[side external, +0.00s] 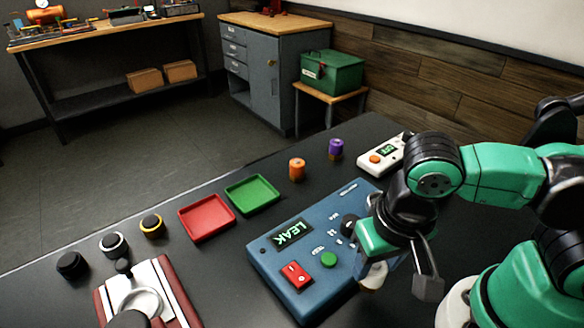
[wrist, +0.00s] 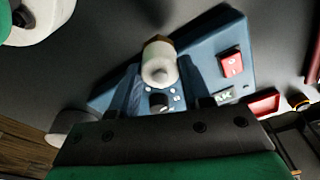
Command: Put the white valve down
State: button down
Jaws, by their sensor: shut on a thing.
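The white valve (side external: 374,275) is a small pale cylinder with a brownish end. It shows low beside the right edge of the blue tester panel (side external: 290,250), partly hidden by my gripper. In the wrist view the white valve (wrist: 158,68) sits between the two fingers of my gripper (wrist: 160,85), with the blue panel (wrist: 210,35) behind it. My gripper (side external: 398,272) is shut on the valve. Whether the valve touches the panel or table cannot be told. The panel has a display reading LEAK, a red switch (side external: 296,275), a green button (side external: 328,259) and a black knob (side external: 349,225).
A red tray (side external: 206,235) and a green tray (side external: 271,207) lie empty left of the panel. Orange (side external: 297,175) and purple (side external: 335,155) cylinders and a white handheld meter (side external: 375,160) stand behind. Black, white and yellow-ringed caps (side external: 152,231) and a brewer part (side external: 165,277) are at left.

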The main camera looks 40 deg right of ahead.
aim_at(376, 267)
notch_tip(376, 267, up, 14)
jog(key=w+a+r, duration=0.3)
jog(key=w+a, duration=0.2)
jog(key=w, duration=0.5)
jog(key=w+a+f, duration=0.3)
jog(key=w+f, duration=0.3)
jog(key=w, duration=0.3)
jog(key=w+a+f, duration=0.3)
jog(key=w+f, duration=0.4)
jog(key=w, duration=0.2)
notch_tip(376, 267, down, 9)
jog(key=shift+w+r, duration=0.15)
jog(key=shift+r, duration=0.05)
jog(key=shift+f, duration=0.1)
jog(key=shift+c, duration=2)
grip_release()
